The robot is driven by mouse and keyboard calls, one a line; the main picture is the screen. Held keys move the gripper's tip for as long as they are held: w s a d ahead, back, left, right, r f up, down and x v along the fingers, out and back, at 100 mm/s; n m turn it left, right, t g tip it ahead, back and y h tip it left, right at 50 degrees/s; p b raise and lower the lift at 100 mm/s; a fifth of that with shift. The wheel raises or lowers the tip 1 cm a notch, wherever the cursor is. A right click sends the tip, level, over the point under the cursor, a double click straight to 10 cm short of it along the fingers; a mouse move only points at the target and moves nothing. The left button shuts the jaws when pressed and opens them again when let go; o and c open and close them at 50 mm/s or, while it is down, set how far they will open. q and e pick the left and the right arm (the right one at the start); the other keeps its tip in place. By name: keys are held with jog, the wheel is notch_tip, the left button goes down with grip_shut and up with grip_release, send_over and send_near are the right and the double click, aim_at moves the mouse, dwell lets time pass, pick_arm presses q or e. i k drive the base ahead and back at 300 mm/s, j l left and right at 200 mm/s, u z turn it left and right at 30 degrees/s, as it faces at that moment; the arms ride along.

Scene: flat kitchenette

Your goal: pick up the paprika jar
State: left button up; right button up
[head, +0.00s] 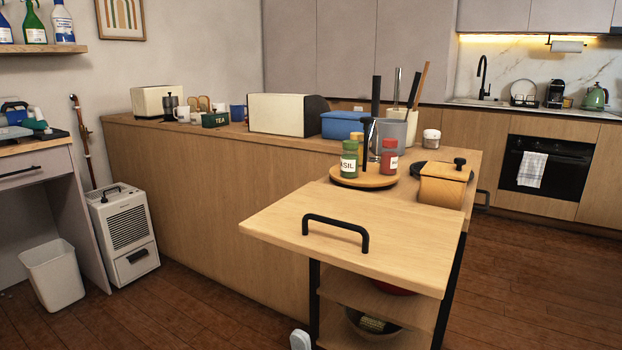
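A small red jar (389,157) with a red lid and a white label stands upright on a round wooden turntable (349,181). Its label is too small to read fully; by its colour it looks like the paprika jar. A green jar (349,160) with a label ending in "SIL" stands to its left on the same turntable. A dark upright post or bottle (367,135) rises between and behind them.
A wooden trolley top (290,220) with a black handle (336,228) lies in front, mostly clear. A wooden box (442,190) with a black knob stands right of the turntable.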

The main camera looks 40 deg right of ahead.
aim_at(389, 156)
jog(key=i+j+z, duration=0.15)
jog(key=z, duration=0.35)
jog(key=i+j+z, duration=0.25)
jog(key=z, duration=0.2)
jog(key=i+j+z, duration=0.1)
jog(key=j+z, duration=0.25)
jog(key=z, duration=0.15)
jog(key=i+j+z, duration=0.1)
jog(key=j+z, duration=0.2)
jog(key=z, duration=0.15)
jog(key=j+z, duration=0.45)
jog(key=j, duration=0.3)
jog(key=k+j+z, duration=0.1)
jog(key=j+z, duration=0.35)
jog(key=j, duration=0.3)
